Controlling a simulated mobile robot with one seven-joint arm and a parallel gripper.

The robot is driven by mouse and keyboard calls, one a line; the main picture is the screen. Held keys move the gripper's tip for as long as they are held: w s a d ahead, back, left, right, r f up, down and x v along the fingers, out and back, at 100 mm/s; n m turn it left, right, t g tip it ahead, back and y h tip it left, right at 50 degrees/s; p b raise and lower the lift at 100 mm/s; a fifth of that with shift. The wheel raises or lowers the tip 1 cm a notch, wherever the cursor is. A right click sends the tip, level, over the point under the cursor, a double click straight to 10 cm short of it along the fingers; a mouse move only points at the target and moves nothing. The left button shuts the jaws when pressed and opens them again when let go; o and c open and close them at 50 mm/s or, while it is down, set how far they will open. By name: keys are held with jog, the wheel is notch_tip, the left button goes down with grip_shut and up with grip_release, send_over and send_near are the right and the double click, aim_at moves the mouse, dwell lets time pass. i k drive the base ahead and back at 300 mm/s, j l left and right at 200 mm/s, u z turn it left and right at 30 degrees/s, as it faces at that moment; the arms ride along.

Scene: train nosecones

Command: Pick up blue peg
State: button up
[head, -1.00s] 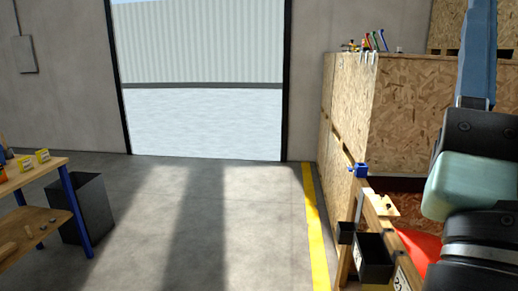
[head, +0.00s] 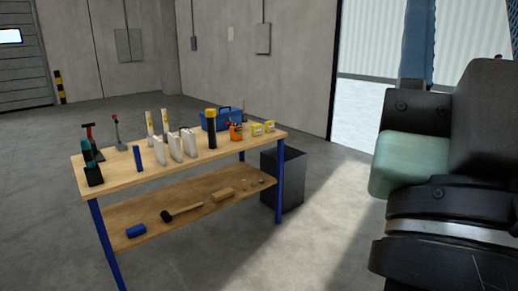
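A short blue cylinder (head: 136,230) lies on the bench's lower shelf (head: 195,216). Part of my arm fills the right side of the head view, well apart from the bench. My gripper is not in view.
A mallet (head: 180,212) lies below. A dark bin (head: 283,180) stands beside it. Floor in front is open.

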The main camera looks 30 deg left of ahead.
aim_at(137, 156)
jog(key=i+j+u, duration=0.15)
jog(key=u, duration=1.45)
jog(key=i+l, duration=0.2)
jog(key=i, duration=0.2)
jog(key=i+l+u, duration=0.15)
jog(key=i, duration=0.25)
jog(key=l, duration=0.1)
